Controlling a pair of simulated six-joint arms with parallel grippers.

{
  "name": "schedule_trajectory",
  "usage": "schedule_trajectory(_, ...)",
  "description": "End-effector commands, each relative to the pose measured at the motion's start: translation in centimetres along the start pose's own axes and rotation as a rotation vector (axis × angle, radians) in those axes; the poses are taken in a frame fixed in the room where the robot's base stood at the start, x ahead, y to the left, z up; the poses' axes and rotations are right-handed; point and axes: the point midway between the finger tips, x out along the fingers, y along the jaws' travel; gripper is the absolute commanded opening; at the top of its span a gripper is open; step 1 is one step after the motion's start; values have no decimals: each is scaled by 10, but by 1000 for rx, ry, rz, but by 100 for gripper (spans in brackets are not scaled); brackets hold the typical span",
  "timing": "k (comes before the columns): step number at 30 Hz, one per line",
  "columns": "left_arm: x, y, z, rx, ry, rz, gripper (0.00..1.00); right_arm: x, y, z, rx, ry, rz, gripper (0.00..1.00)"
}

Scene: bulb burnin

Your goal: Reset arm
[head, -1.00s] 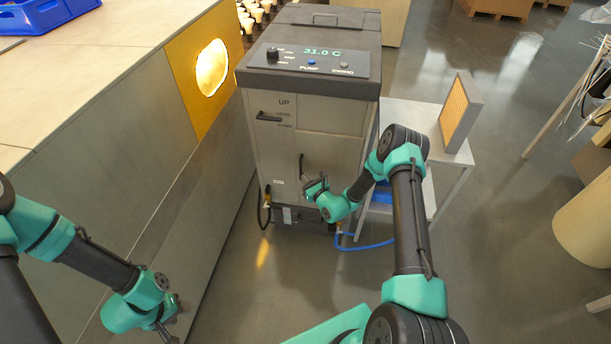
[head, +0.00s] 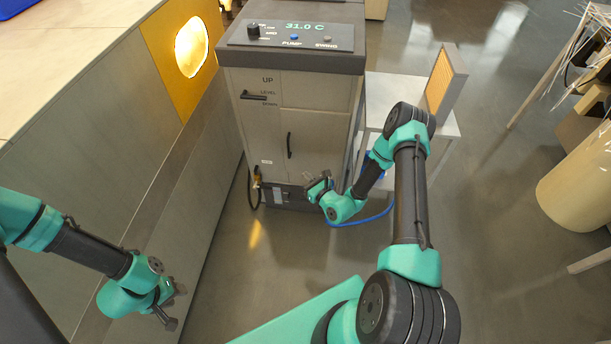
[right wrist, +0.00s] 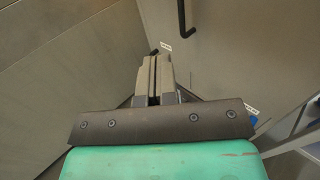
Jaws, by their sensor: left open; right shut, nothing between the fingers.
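My right gripper (head: 318,184) is in front of the lower part of the grey machine cabinet (head: 315,97); its fingers also show in the right wrist view (right wrist: 153,78), closed together with nothing between them. In the head view it appears just right of and below the cabinet's vertical door handle (head: 289,146); that handle shows in the right wrist view at the top, apart from the fingers. My left gripper (head: 172,306) hangs low at the left beside the grey counter wall, open and empty, pointing down to the right.
The cabinet's top panel (head: 290,37) reads 31.0 C. A counter (head: 75,60) with a glowing round window (head: 191,47) runs along the left. A small table (head: 440,122) holding an orange-faced filter (head: 440,80) stands right of the cabinet. A blue hose (head: 365,219) lies on the floor. Floor in front is open.

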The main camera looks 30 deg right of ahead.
Motion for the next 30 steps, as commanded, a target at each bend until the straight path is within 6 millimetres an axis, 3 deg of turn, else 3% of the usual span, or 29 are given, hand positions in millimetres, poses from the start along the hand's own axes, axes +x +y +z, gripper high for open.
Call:
schedule_trajectory(9,0,0,0,0,0,0,43,-1,9,1,4,9,36,0)
schedule_trajectory(11,0,0,0,0,0,0,43,-2,20,3,7,22,84,0)
schedule_trajectory(16,0,0,0,0,0,0,43,-20,78,9,9,97,337,0)
schedule_trajectory(21,0,0,0,0,0,0,43,-65,144,15,-40,205,686,0)
schedule_trajectory(24,0,0,0,0,0,0,43,-98,172,16,-101,266,883,0)
schedule_trajectory(30,0,0,0,0,0,0,43,-170,199,15,-285,373,1246,0)
